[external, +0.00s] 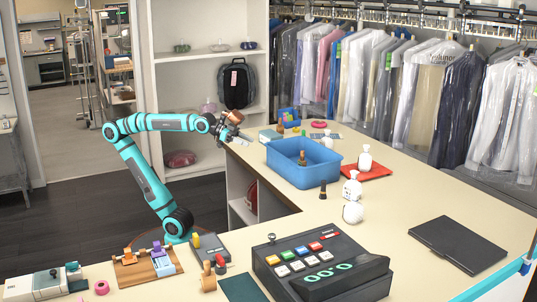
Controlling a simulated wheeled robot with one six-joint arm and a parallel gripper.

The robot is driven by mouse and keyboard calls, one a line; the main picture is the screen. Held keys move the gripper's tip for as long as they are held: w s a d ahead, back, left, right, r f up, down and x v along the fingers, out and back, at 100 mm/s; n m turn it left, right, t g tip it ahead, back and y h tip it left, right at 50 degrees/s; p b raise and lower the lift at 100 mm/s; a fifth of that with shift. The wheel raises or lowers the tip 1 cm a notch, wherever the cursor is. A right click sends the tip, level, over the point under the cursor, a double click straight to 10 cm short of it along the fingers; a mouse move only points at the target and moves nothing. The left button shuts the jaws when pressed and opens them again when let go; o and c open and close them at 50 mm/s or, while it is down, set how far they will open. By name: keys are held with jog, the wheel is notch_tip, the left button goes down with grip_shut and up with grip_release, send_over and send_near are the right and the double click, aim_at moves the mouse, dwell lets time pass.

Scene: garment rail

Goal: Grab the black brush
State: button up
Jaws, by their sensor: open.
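A small dark upright object (323,191), which looks like the black brush, stands on the counter just in front of the blue bin. It is too small to make out its bristles. My gripper (235,124) is open, at the left end of the counter, left of the blue bin and well away from the dark object. A brown and tan item shows right at the gripper; I cannot tell whether it lies behind the fingers or between them.
The blue bin (291,177) holds a brown item (302,158). White bottles (352,188) stand right of the dark object, one near a red tray (378,171). A black register (318,268) and a black flat case (459,244) sit nearer. The counter between them is clear.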

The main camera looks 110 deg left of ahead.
jog(key=w+r+n+g, duration=0.1)
jog(key=w+g, duration=0.4)
jog(key=w, duration=1.2)
jog(key=n+g+y, duration=0.1)
jog(key=g, duration=0.4)
send_near(325, 193)
jog(key=f, duration=0.1)
jog(key=w+a, duration=0.1)
jog(key=f, duration=0.1)
jog(key=shift+w+a+f, duration=0.3)
jog(key=shift+w, duration=0.05)
jog(key=shift+x, duration=2.7)
jog(key=shift+s+d, duration=0.15)
grip_shut()
